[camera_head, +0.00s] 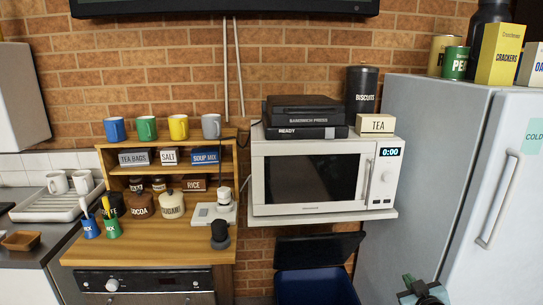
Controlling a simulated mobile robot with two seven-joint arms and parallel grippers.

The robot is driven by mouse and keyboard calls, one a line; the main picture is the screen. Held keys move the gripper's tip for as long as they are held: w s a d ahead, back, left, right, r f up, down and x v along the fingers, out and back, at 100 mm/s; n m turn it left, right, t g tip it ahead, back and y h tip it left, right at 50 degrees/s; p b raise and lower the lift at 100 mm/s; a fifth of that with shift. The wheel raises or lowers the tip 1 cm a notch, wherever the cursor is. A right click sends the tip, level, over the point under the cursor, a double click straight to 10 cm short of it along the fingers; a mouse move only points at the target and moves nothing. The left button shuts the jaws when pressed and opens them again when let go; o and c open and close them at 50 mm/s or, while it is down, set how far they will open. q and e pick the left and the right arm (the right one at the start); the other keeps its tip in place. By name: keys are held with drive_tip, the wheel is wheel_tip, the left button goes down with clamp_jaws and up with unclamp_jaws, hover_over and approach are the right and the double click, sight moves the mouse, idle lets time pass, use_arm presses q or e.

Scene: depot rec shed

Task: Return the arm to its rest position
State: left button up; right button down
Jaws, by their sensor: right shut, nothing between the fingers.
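My right gripper (418,289) shows at the bottom edge of the head view, right of centre, in front of the fridge's lower left side. It is shut and empty, and only its end part is in the picture. It appears apart from the things around it. My left gripper is not in view.
The grey fridge (433,170) fills the right side. Left of it, a white microwave (382,180) sits on a wall shelf above a dark blue open bin (317,287). The wooden counter (150,252) holds a shelf unit, jars and cups. A dish rack (45,207) stands far left.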

drive_tip(key=s+a+f+g+y, duration=0.1)
drive_tip(key=s+a+f, duration=0.3)
drive_tip(key=s+f, duration=0.25)
drive_tip(key=s+a+f+g+y, duration=0.1)
drive_tip(key=s+a+f, duration=0.2)
drive_tip(key=s+f, duration=0.35)
drive_tip(key=s+a+f+g, duration=0.2)
drive_tip(key=s+a+f, duration=0.2)
drive_tip(key=s, duration=0.5)
drive_tip(key=s+a+f+g, duration=0.1)
drive_tip(key=s+a, duration=0.2)
drive_tip(key=s, duration=0.8)
drive_tip(key=s+a+f+m+g+y, duration=0.1)
drive_tip(key=s+a, duration=0.2)
drive_tip(key=s, duration=0.8)
drive_tip(key=shift+s+a+f+y, duration=0.2)
drive_tip(key=shift+s+a+y, duration=0.1)
drive_tip(key=shift+a, duration=0.1)
